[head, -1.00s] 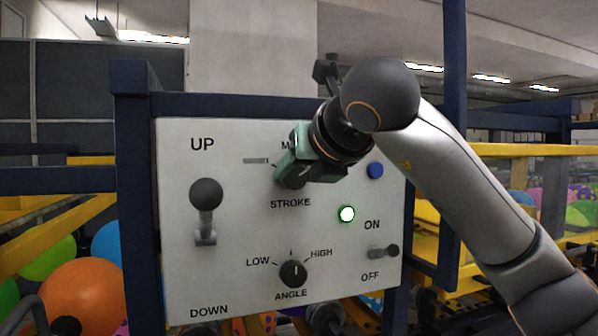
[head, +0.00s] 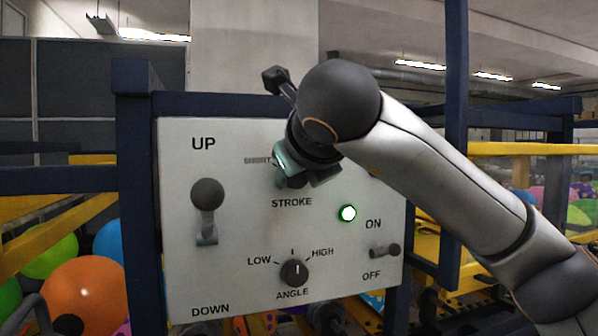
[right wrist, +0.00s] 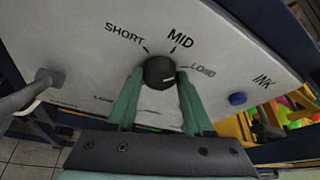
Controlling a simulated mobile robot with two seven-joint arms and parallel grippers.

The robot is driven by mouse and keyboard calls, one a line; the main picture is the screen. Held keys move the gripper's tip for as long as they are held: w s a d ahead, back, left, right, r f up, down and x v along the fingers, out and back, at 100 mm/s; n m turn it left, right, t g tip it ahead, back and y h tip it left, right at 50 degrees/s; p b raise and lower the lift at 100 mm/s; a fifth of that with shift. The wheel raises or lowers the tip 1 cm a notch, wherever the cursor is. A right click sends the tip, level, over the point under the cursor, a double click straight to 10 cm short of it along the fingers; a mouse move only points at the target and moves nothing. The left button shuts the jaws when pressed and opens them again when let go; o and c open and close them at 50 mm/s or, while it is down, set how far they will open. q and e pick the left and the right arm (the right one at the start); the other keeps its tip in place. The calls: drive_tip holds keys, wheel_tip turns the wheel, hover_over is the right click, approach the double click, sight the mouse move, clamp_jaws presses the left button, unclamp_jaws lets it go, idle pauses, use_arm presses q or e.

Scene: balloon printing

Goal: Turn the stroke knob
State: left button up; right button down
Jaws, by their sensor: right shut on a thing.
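The stroke knob (right wrist: 159,70) is a round black dial on the white panel (right wrist: 75,50), under the words SHORT, MID and LONG. Its white mark points to the right in the right wrist view, roughly toward LONG. My right gripper (head: 296,178) is at the knob above the STROKE label, and its green fingers and wrist mostly hide the knob in the head view. In the right wrist view the fingers stand on either side of the knob, shut on it. My left gripper is not in view.
The panel also has an UP/DOWN lever (head: 207,205), an angle knob (head: 294,272), a lit green lamp (head: 348,213) and an ON/OFF switch (head: 386,251). Blue frame posts flank the panel.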

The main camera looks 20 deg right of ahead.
drive_tip(key=n+h, duration=0.1)
drive_tip(key=n+t+h+b, duration=0.1)
drive_tip(key=n, duration=0.1)
drive_tip(key=n+h, duration=0.1)
drive_tip(key=shift+a+f+b, duration=0.1)
drive_tip(key=shift+a+b, duration=0.15)
drive_tip(key=shift+b, duration=0.15)
drive_tip(key=shift+n, duration=0.3)
drive_tip(key=c, duration=0.6)
unclamp_jaws()
drive_tip(key=o, duration=0.3)
drive_tip(key=shift+s, duration=0.1)
